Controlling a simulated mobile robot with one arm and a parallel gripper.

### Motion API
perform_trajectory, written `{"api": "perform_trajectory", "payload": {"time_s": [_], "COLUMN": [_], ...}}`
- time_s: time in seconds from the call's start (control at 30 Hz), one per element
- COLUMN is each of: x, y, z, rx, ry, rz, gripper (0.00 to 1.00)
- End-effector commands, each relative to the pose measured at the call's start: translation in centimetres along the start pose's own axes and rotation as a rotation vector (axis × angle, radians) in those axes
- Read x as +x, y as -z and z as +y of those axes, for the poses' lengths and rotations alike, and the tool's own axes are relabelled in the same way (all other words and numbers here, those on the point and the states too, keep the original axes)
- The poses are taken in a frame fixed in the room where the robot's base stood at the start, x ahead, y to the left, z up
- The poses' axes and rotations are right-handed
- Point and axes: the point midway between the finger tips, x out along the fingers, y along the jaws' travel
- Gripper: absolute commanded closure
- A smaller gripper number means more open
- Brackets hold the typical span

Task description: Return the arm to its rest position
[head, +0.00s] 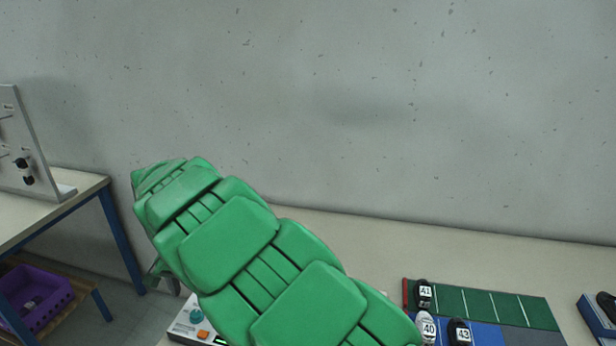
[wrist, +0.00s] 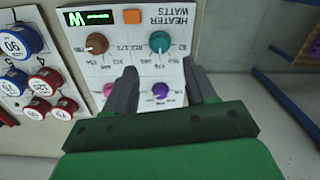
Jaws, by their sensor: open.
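My green padded arm (head: 250,255) reaches across the middle of the head view, its far end up and to the left, in front of the wall. My gripper (wrist: 160,75) is open and empty in the wrist view, its two dark fingers apart. In the head view the gripper is mostly hidden behind the arm. Beyond the fingers is a white heater panel (wrist: 120,45), seen upside down, with brown (wrist: 97,44), teal (wrist: 160,42) and purple knobs (wrist: 160,91). I cannot tell how far the fingers are from it.
A panel with blue and red dials (wrist: 42,82) lies beside the heater panel. A mat with green and blue sections (head: 490,305) holds numbered shoes (head: 424,292) at right. At left stands a blue-legged table (head: 115,225), with a purple crate (head: 50,312) below. The wall (head: 330,100) is behind.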

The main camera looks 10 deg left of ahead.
Motion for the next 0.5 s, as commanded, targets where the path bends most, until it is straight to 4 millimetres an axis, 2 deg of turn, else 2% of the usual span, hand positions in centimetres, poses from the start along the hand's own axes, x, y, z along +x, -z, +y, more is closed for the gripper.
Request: {"api": "perform_trajectory", "payload": {"time_s": [0.07,0.17,0.27,0.5], "x": [-0.2,-1.1,-2.4,-6.0], "y": [0.3,1.2,2.4,4.0], "z": [0.5,2.6,6.1,16.6], "rx": [0.005,0.023,0.05,0.123], "ry": [-0.002,-0.008,-0.02,-0.047], "rz": [0.001,0.006,0.008,0.002], "gripper": [0.44,0.44,0.44,0.44]}}
